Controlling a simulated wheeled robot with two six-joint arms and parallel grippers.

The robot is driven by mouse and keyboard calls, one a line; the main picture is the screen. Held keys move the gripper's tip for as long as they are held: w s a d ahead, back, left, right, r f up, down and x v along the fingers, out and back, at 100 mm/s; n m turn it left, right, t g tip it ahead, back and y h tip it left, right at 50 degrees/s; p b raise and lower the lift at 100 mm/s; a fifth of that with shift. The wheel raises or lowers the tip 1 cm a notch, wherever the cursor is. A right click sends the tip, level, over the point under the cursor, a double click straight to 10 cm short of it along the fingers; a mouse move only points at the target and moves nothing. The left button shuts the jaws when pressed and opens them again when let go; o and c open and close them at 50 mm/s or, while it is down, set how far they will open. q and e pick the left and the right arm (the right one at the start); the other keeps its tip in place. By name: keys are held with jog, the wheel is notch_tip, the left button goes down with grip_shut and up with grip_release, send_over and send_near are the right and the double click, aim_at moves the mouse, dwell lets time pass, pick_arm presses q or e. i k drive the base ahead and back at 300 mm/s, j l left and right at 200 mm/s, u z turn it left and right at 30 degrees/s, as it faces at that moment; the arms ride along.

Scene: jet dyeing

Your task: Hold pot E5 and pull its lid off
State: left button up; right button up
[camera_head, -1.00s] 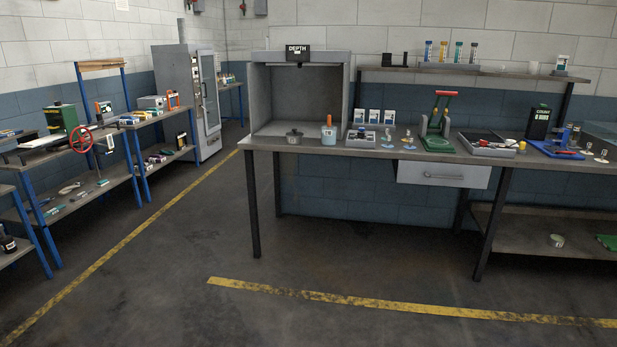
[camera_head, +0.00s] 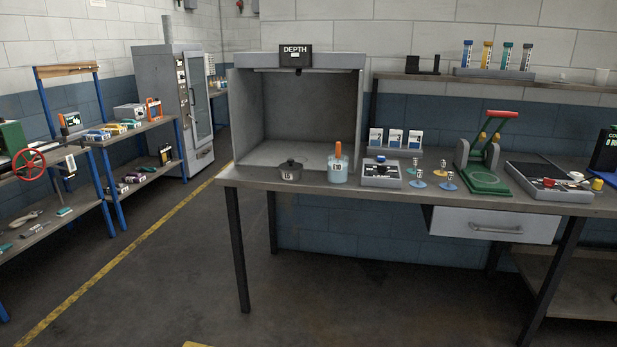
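A small dark grey pot (camera_head: 289,172) with a lid and knob stands near the front left corner of the workbench, before the grey booth. It bears a small label that is too small to read for certain. Its lid appears to be on. A light blue pot (camera_head: 338,169) with a white label and an upright orange handle stands just to its right. I cannot tell from the labels which pot is E5. Neither of my grippers is in view.
The booth (camera_head: 297,110) marked DEPTH stands behind the pots on the workbench (camera_head: 400,200). A control box (camera_head: 381,173), several small stands and a green press (camera_head: 486,160) are to the right. Blue-legged shelves (camera_head: 130,140) line the left. The floor before the bench is clear.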

aim_at(287, 176)
jog(key=i, duration=0.85)
jog(key=i+l+u, duration=0.15)
jog(key=i, duration=0.75)
